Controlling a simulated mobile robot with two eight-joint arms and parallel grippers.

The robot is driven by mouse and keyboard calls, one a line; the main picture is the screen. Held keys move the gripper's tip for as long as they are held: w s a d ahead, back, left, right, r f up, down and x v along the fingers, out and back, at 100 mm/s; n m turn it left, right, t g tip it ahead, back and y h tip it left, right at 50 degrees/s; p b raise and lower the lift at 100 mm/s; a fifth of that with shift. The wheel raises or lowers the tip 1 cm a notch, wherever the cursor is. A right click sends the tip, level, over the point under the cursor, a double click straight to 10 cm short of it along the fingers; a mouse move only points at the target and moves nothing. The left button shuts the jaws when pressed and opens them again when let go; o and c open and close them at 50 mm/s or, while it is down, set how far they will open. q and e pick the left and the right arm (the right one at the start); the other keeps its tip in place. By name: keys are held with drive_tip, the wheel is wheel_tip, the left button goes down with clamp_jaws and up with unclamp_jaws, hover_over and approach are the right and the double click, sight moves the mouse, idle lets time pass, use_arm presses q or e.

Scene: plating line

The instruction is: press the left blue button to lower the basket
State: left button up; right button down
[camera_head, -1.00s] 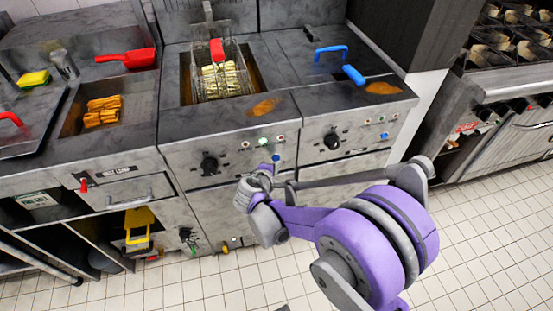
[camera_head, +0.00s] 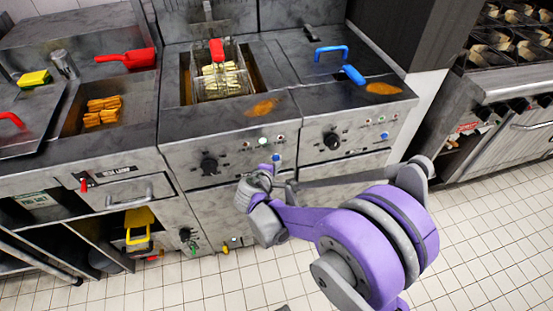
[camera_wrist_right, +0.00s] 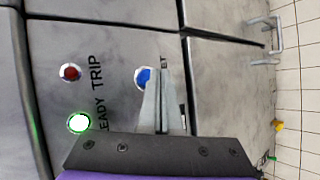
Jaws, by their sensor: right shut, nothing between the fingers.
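The left blue button (camera_head: 276,157) is on the left fryer's front panel; it also shows in the right wrist view (camera_wrist_right: 143,76), partly behind a finger. My right gripper (camera_head: 272,169) is shut and empty, with its fingertips right at the button; I cannot tell if they touch it. In the right wrist view the shut fingers (camera_wrist_right: 163,70) cover the button's right side. The wire basket (camera_head: 223,84) with pale fries and a red handle (camera_head: 217,51) sits in the left fryer well. My left gripper is not in view.
A green lamp (camera_head: 263,140) glows beside the button, and a black knob (camera_head: 209,165) is to its left. The right fryer has a second blue button (camera_head: 384,135) and a blue handle (camera_head: 354,75). A bin of golden food (camera_head: 102,112) is at left.

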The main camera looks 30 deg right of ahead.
drive_tip(key=shift+w, duration=0.2)
drive_tip(key=shift+w+d, duration=0.15)
drive_tip(key=shift+w, duration=0.15)
drive_tip(key=shift+s, duration=0.15)
idle(0.3)
drive_tip(key=shift+s, duration=0.35)
drive_tip(key=shift+s, duration=0.1)
drive_tip(key=shift+s+a, duration=0.3)
drive_tip(key=shift+s, duration=0.65)
drive_tip(key=shift+s+a, duration=0.25)
drive_tip(key=shift+s, duration=0.65)
drive_tip(key=shift+s+a, duration=0.3)
drive_tip(key=shift+s, duration=0.65)
idle(1.8)
